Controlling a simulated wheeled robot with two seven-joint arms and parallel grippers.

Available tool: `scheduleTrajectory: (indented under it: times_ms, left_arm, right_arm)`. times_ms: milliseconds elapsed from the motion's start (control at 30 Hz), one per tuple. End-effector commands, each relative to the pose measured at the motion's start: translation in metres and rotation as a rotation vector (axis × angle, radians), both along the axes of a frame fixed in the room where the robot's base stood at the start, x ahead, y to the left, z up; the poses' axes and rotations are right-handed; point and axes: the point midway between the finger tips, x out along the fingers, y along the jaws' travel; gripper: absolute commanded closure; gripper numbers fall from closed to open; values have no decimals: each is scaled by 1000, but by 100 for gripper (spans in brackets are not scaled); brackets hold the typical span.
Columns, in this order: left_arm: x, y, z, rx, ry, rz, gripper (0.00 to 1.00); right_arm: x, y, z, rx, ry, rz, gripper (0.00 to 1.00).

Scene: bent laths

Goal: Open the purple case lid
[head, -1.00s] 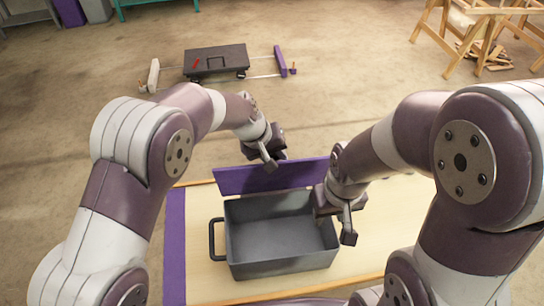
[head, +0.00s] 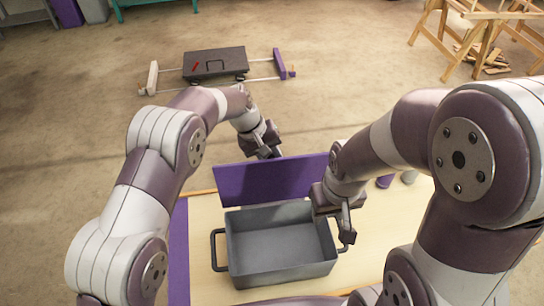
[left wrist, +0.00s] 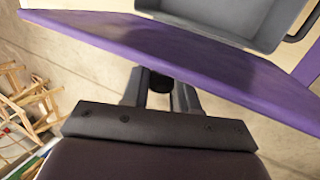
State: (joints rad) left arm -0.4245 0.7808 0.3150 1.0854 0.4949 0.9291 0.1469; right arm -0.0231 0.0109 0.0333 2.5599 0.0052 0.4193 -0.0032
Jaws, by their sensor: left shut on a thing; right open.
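The grey case (head: 282,277) stands on the table with its inside showing empty. Its purple lid (head: 260,186) stands up, raised along the far edge; it also shows in the left wrist view (left wrist: 190,55). My left gripper (head: 268,153) is behind the lid at its top. In the left wrist view its fingers (left wrist: 160,88) are shut on a dark round knob (left wrist: 160,80) at the lid's outer face. My right gripper (head: 344,234) is open beside the case's right wall, near the right side handle (head: 344,250). The grip itself is partly hidden in the head view.
The pale table (head: 385,215) has a purple strip (head: 179,240) along its left. Two small items, one purple (head: 384,182), lie behind my right arm. A dark cart (head: 215,64) stands on the floor beyond, and wooden sawhorses (head: 480,30) at the back right.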

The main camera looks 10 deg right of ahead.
Motion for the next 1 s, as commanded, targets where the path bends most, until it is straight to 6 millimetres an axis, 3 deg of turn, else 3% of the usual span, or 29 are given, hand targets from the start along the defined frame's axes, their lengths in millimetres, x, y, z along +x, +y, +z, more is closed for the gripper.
scheduleTrajectory:
  times_ms: [33,67,100,400,567,600,800,1000]
  left_arm:
    - [0,0,1,-1,-1,0,100]
    - [0,0,1,-1,-1,0,62]
    - [0,0,1,-1,-1,0,51]
    - [0,1,3,-1,-1,0,51]
    - [3,11,31,-2,-3,3,51]
    - [4,16,50,-1,-1,4,51]
    - [7,36,100,-1,1,2,51]
    - [10,47,119,-1,0,1,51]
  right_arm:
    - [0,0,0,0,0,0,57]
    - [0,0,0,0,0,0,57]
    - [0,0,0,0,0,0,57]
    - [0,0,1,0,0,0,57]
    - [0,0,7,0,0,0,57]
    - [0,0,26,0,1,0,57]
    - [0,0,73,0,-1,0,57]
    - [0,0,91,0,0,0,57]
